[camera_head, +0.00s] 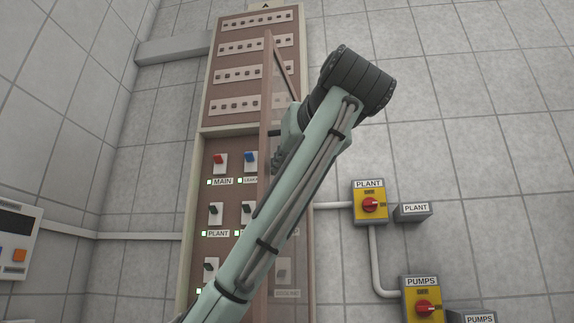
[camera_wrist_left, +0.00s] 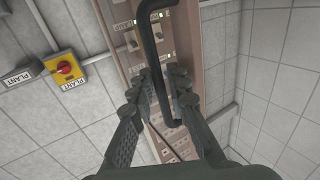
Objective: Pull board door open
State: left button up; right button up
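The board (camera_head: 197,150) is a tall brown cabinet with a pale frame on the wall. Its see-through brown-framed door (camera_head: 266,90) stands swung out, its free edge toward me and its far edge at the right. My left arm crosses in front and hides much of the door. My left gripper (camera_head: 279,156) is partly hidden behind it, by the door's free edge. In the left wrist view my left gripper (camera_wrist_left: 163,80) has its fingers close on both sides of a dark bent bar handle (camera_wrist_left: 148,40), seemingly shut on it. My right gripper is not in view.
Inside the board are labelled switches, including a red MAIN switch (camera_head: 220,160), and breaker rows above. Right of it are yellow PLANT (camera_head: 369,204) and PUMPS (camera_head: 422,300) switch boxes and a pipe (camera_head: 376,262). A panel (camera_head: 17,240) is at the left wall.

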pick_arm(q)
jog(key=shift+o, duration=0.9)
jog(key=v, duration=0.7)
jog(key=shift+s, duration=0.25)
jog(key=shift+f, duration=0.1)
